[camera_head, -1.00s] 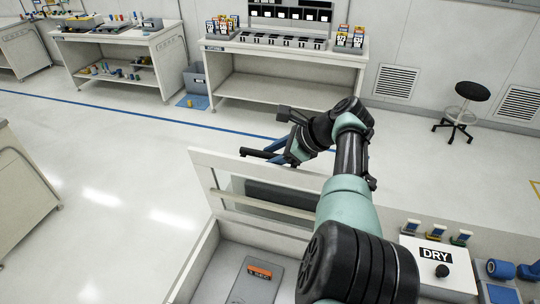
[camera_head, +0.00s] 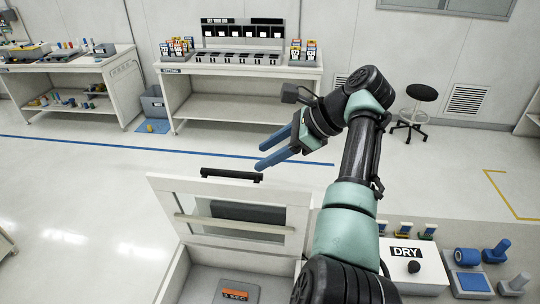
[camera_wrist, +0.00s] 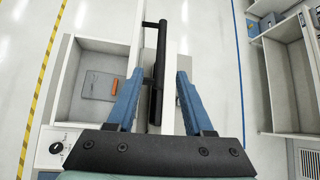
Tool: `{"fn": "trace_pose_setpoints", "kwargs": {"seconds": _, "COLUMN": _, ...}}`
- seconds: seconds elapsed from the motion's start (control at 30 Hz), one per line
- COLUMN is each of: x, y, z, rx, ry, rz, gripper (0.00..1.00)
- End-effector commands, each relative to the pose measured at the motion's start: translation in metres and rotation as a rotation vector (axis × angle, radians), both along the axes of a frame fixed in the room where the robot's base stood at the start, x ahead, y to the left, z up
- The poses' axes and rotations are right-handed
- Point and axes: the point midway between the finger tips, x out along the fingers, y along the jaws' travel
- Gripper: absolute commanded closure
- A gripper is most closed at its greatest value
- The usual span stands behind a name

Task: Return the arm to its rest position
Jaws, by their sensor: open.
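My gripper (camera_head: 278,152) is at the end of my raised arm, with its two blue fingers apart and nothing between them. In the head view it hangs in front of the far bench, just beyond and to the right of the open lid (camera_head: 235,213) of a white box. The lid's black bar handle (camera_head: 231,175) is on its top edge, close to the fingertips but apparently free of them. In the wrist view the handle (camera_wrist: 158,75) runs lengthwise between the spread fingers (camera_wrist: 153,95), farther off than they are.
The box (camera_head: 172,278) holds a grey plate (camera_head: 226,290) with an orange block (camera_head: 236,294). A white DRY unit (camera_head: 404,262) and blue parts (camera_head: 467,257) stand at right. A bench (camera_head: 235,69), a grey bin (camera_head: 153,104) and a stool (camera_head: 415,112) stand behind, across clear floor.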

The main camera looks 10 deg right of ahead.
Motion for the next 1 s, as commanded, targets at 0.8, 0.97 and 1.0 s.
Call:
{"fn": "trace_pose_setpoints", "kwargs": {"seconds": 0.8, "x": 0.044, "y": -0.025, "z": 0.024, "rx": -0.520, "ry": -0.544, "rz": 0.042, "gripper": 0.48}}
{"fn": "trace_pose_setpoints", "kwargs": {"seconds": 0.97, "x": 0.048, "y": -0.022, "z": 0.069, "rx": -0.876, "ry": -0.858, "rz": 0.089, "gripper": 0.48}}
{"fn": "trace_pose_setpoints", "kwargs": {"seconds": 1.0, "x": 0.045, "y": -0.018, "z": 0.083, "rx": -0.968, "ry": -0.933, "rz": 0.100, "gripper": 0.48}}
